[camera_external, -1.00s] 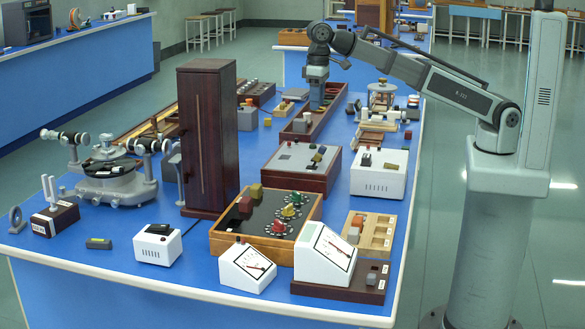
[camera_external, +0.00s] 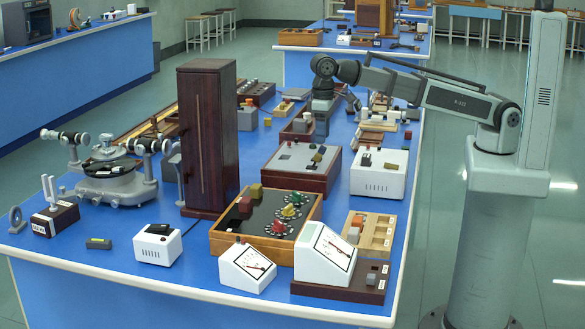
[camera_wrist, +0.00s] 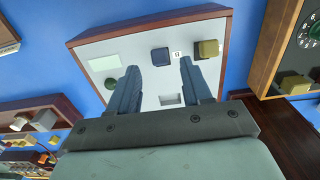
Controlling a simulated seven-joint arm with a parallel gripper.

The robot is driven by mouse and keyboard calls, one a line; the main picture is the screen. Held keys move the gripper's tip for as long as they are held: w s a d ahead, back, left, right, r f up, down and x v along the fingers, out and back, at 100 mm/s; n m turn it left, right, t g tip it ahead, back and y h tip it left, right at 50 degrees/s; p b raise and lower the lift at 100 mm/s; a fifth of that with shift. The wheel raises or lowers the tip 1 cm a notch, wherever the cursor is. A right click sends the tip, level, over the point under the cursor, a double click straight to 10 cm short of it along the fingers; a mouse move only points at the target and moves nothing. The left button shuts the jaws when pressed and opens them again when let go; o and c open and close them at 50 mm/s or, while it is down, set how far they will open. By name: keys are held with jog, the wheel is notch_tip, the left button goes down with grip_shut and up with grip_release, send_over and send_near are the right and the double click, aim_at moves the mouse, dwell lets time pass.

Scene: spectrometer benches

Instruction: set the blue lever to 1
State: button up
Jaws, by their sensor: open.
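A dark blue block (camera_wrist: 161,56), which looks like the blue lever's handle, stands on a pale grey panel (camera_wrist: 140,38) in a reddish-brown frame in the wrist view. A small white label (camera_wrist: 177,54) sits beside it, its mark too small to read surely. My gripper (camera_wrist: 161,68) is open and empty, with its two fingers apart on either side of the blue block's place in the picture. I cannot tell the height between them. In the external view my gripper (camera_external: 322,128) hangs at the far side of the framed panel (camera_external: 293,158). The blue handle is hard to single out there.
On the panel are an olive block (camera_wrist: 207,49), a green round part (camera_wrist: 111,84) and a slot (camera_wrist: 171,99). A wooden box with dials (camera_external: 250,220), a tall dark cabinet (camera_external: 207,135) and a white box (camera_external: 380,175) stand close around the panel.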

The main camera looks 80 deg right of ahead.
aim_at(322, 146)
jog(key=shift+f, duration=1.85)
grip_shut()
